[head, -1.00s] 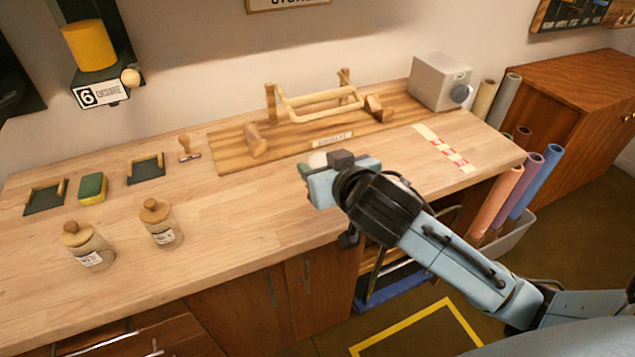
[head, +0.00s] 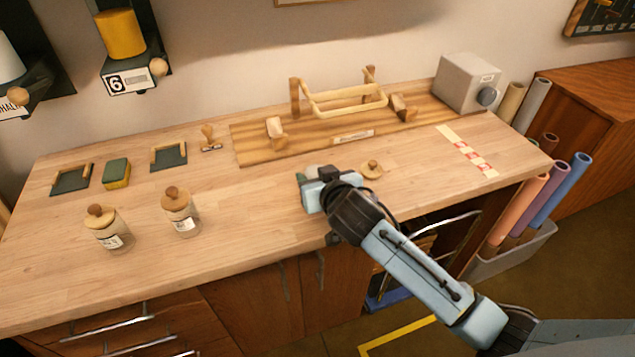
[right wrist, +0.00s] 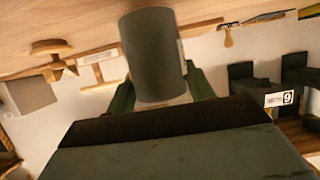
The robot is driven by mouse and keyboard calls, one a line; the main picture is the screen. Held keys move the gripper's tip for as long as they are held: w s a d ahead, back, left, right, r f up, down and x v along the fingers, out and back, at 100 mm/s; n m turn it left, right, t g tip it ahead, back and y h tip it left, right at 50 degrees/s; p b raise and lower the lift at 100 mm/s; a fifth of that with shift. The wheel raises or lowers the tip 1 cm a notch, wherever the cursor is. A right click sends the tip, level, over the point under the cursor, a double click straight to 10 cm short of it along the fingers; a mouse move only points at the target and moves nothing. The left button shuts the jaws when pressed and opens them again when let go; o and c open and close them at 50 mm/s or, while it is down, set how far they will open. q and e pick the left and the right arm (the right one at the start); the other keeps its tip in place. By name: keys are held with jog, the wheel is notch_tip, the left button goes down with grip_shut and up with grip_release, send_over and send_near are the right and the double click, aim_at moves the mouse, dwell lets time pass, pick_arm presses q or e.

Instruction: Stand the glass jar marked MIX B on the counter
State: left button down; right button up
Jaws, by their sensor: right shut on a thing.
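My right gripper (head: 310,190) is over the front part of the counter (head: 240,230). In the right wrist view it is shut on a grey-green cylindrical jar (right wrist: 153,55) with a pale label edge on its right side; the writing cannot be read. In the head view the gripper mostly hides this jar, and whether it touches the counter cannot be told. A wooden knobbed lid (head: 372,168) lies on the counter right of the gripper. Two lidded glass jars, one farther left (head: 108,230) and one nearer (head: 182,212), stand on the left part; their labels are unreadable. My left gripper is out of view.
A wooden board with a rail frame (head: 345,102) lies at the back, with a grey box (head: 468,85) at its right. A green-yellow sponge (head: 116,172), dark trays (head: 72,178) and a stamp (head: 210,140) sit at left. Red-white tape (head: 467,152) marks the right. Counter between jars and gripper is clear.

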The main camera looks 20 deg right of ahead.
jog(key=shift+f, duration=0.75)
jog(key=shift+f, duration=0.1)
jog(key=o, duration=1.2)
jog(key=v, duration=1.2)
jog(key=shift+p, duration=0.45)
